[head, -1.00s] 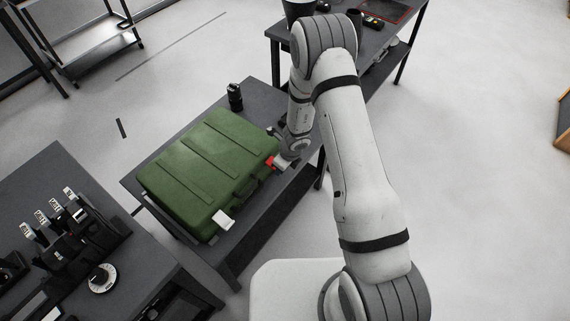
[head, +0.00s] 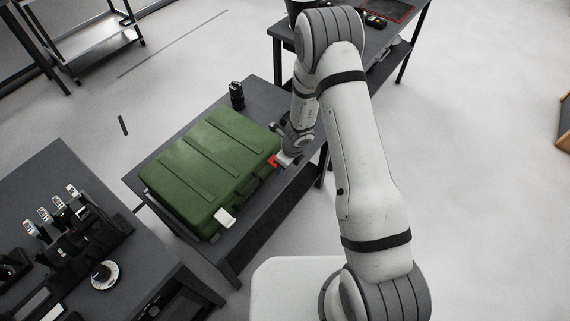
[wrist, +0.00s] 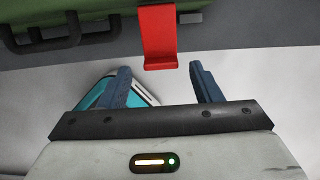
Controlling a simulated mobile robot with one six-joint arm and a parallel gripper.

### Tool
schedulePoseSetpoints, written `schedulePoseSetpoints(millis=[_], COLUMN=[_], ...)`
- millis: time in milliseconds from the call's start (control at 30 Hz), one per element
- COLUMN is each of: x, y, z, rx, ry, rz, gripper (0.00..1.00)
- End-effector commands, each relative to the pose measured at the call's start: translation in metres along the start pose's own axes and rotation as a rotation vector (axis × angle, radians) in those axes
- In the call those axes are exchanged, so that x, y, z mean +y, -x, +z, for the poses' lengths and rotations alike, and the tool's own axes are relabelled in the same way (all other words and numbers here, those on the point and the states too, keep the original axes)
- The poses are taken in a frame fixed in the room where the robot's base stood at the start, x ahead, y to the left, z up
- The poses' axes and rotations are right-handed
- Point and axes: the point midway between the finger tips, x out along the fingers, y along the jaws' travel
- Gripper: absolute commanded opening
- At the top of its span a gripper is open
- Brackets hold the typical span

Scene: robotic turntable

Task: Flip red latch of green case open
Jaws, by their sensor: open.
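The green case (head: 210,165) lies shut on a dark table in the head view. Its red latch (head: 272,160) is at the right end of its front side, and a white latch (head: 224,217) is at the left end. In the wrist view the red latch (wrist: 158,40) hangs from the green case (wrist: 100,10) at the top, its lower edge standing out. My gripper (wrist: 158,82) is open and empty. Its two blue fingers point toward the case, with the latch ahead of and between them, apart from both. In the head view my arm partly hides the gripper.
The case's dark handle (wrist: 48,38) is left of the latch. A dark table (head: 255,235) extends in front of the case, and a small black object (head: 237,95) stands behind it. A teal and white object (wrist: 95,92) shows beyond the left finger.

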Motion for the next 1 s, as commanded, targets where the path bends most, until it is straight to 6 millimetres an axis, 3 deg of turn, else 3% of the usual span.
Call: schedulePoseSetpoints(millis=[100,333,1000], x=[0.0,0.001,0.0], y=[0.027,0.055,0.062], z=[0.002,0.001,0.001], rx=[-0.002,-0.001,-0.005], ry=[0.0,0.001,0.011], rz=[-0.001,0.001,0.0], gripper=[0.58,0.58,0.58])
